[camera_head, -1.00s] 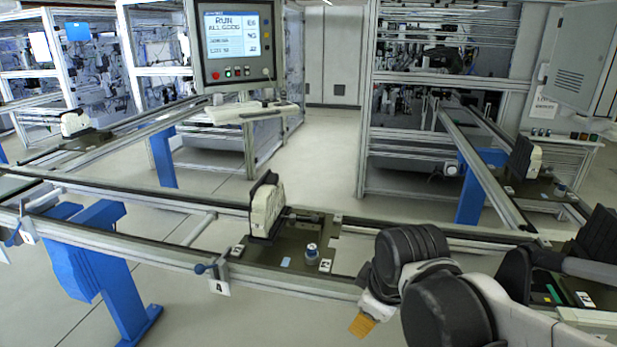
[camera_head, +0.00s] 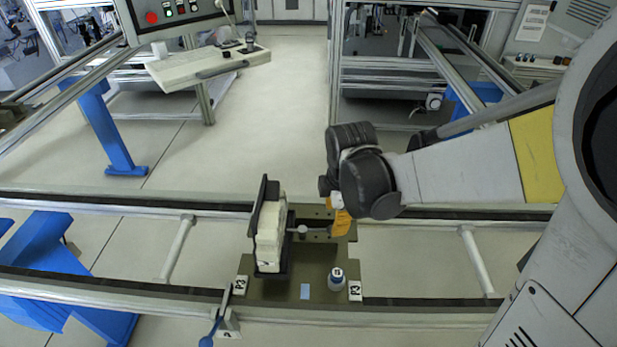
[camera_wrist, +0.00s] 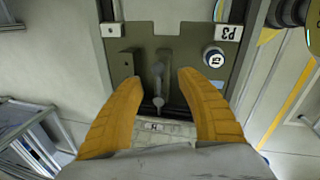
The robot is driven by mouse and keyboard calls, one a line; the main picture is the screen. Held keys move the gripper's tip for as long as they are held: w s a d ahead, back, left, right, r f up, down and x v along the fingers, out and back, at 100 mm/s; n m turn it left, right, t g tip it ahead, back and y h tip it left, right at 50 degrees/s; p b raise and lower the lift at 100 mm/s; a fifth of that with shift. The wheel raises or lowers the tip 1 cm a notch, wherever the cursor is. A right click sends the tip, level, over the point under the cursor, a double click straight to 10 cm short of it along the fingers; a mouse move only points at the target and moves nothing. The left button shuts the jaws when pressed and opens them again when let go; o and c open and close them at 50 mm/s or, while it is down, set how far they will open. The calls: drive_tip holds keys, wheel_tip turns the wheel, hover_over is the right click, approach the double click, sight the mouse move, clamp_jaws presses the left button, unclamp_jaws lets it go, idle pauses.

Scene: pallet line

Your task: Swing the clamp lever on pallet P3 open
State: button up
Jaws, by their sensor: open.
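Pallet P3 (camera_head: 320,275) is a dark olive plate on the rail line, with P3 labels at its front corners; it also shows in the wrist view (camera_wrist: 180,48). A cream block in a black upright holder (camera_head: 270,235) stands on its left part. The clamp lever (camera_head: 315,230) is a grey bar with a round knob, to the right of the block. In the wrist view the lever (camera_wrist: 158,78) lies between my fingers. My gripper (camera_wrist: 159,77) is open, one orange finger on each side of it. Contact cannot be told. In the head view my gripper (camera_head: 341,217) is partly hidden by my wrist.
A small round bottle-like part (camera_head: 337,278) stands at the pallet's front right. A blue-handled stop (camera_head: 222,325) sits on the front rail. A control panel (camera_head: 178,15) and keyboard shelf (camera_head: 210,65) are at the back left.

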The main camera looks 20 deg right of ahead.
drive_tip(key=f, duration=0.2)
drive_tip(key=w+f+b, duration=0.1)
drive_tip(key=f, duration=0.3)
drive_tip(key=shift+w+f+b, duration=0.3)
clamp_jaws()
